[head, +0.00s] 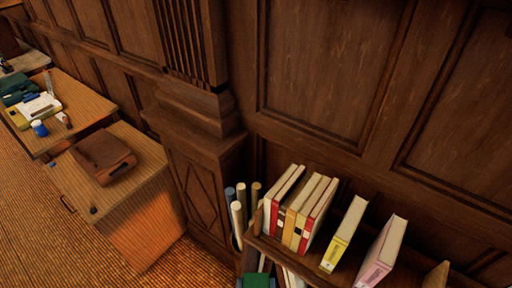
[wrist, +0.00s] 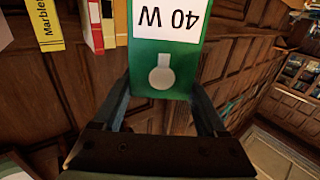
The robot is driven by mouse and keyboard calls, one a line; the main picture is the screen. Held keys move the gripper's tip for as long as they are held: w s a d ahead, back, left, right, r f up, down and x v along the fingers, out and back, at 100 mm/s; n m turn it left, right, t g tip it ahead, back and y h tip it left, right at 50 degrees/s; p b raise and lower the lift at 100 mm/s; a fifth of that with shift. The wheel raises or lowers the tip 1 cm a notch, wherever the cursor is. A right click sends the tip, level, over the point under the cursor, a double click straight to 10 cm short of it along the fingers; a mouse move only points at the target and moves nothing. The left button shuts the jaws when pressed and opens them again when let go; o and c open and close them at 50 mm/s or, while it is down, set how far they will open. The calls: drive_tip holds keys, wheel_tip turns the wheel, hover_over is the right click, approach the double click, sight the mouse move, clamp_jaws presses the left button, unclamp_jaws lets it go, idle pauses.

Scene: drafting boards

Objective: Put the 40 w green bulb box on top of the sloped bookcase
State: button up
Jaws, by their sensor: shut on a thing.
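My gripper (wrist: 160,98) is shut on the green bulb box (wrist: 163,82), its two dark fingers on either side of it. The box has a white label reading 40 W, upside down in the wrist view, and a pale bulb picture.
Red-and-cream books (head: 298,212), a yellow book (head: 343,235) and a pink book (head: 380,253) stand on the bookcase, with narrow gaps between them. Rolled tubes (head: 238,217) stand to its left. A panelled wall (head: 325,70) rises behind. Desks (head: 135,195) are at the left.

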drive_tip(key=shift+s+a+f, duration=0.1)
drive_tip(key=shift+f, duration=0.1)
drive_tip(key=shift+s+r, duration=0.1)
wheel_tip(320, 180, down, 16)
drive_tip(key=b, duration=1.6)
